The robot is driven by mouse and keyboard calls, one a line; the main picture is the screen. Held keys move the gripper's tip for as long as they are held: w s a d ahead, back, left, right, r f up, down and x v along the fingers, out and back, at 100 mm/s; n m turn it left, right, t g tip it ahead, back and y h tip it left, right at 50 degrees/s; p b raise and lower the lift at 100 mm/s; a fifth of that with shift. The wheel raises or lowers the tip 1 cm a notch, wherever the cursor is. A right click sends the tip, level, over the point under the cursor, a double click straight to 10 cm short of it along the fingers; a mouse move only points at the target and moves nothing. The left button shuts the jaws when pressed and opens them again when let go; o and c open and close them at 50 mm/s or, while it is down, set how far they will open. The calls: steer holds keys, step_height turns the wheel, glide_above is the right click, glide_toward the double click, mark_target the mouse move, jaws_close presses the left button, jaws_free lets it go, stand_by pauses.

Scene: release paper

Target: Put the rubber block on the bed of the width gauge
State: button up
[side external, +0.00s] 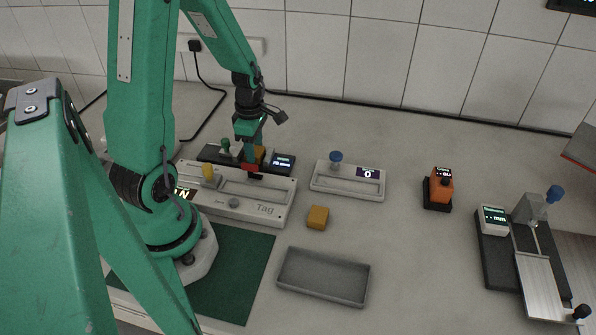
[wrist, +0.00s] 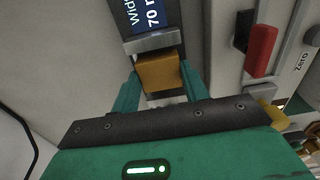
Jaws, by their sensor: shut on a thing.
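An orange-brown block (wrist: 158,72) is between the two teal fingers of my gripper (wrist: 160,82), which is shut on it. The block is at the bed of the width gauge (wrist: 162,101), between its metal jaws, below the display reading "Wid… 70". I cannot tell whether the block rests on the bed. In the side external view my gripper (side external: 254,150) points down over the dark width gauge (side external: 283,162), behind the white Tag device, and partly hides it and the block (side external: 260,155). A similar yellow-orange block (side external: 317,217) lies alone on the counter.
The white Tag device (side external: 262,206), with a red part and yellow knob, stands just in front of the gauge. A blue-knobbed device (side external: 348,187), grey tray (side external: 290,283), orange device (side external: 439,186) and another gauge (side external: 488,270) stand farther right.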

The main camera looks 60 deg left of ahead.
steer(key=shift+f, duration=0.15)
steer(key=o, duration=1.1)
steer(key=shift+c, duration=0.2)
step_height(320, 180, up, 12)
steer(key=shift+r, duration=0.2)
stand_by(0.3)
